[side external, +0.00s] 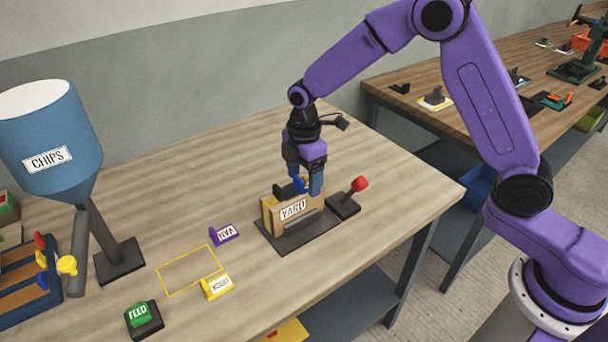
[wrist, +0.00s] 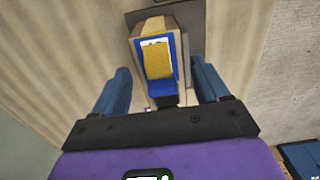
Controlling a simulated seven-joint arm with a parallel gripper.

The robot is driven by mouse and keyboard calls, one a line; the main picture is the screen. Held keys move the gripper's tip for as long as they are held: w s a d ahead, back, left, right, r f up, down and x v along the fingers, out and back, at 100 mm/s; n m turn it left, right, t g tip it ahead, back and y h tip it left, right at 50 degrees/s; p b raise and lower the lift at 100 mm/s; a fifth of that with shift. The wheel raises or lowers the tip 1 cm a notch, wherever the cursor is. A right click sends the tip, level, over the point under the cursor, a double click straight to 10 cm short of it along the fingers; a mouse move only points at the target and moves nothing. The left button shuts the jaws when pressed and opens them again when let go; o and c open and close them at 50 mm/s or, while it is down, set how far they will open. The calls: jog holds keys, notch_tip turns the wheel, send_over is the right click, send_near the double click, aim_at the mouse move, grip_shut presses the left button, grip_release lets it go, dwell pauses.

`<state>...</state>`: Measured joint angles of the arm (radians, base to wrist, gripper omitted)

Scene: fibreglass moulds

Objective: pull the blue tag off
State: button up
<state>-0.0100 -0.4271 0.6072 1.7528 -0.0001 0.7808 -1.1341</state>
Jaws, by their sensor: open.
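A blue tag (side external: 299,184) sits at the top end of the wooden block marked YARD (side external: 277,218), which stands on a dark base plate. In the wrist view the blue piece (wrist: 157,88) shows on the block's end, with a yellow part across its front. My gripper (side external: 303,188) is over the block and points down. In the wrist view its two blue fingers (wrist: 160,82) are apart, one on each side of the blue piece, with a visible gap on both sides. The far side of the tag is hidden.
A red-knobbed lever (side external: 360,184) stands just right of the block. A purple tag (side external: 224,234), a yellow tag (side external: 217,287) and a green FEED button (side external: 141,312) lie to the left. A blue CHIPS hopper (side external: 75,130) stands far left. The table behind the block is clear.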

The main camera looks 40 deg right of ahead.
jog(key=shift+c, duration=0.3)
jog(key=c, duration=1.1)
jog(key=shift+o, duration=0.2)
jog(key=shift+r, duration=0.65)
notch_tip(320, 180, up, 10)
dwell(0.8)
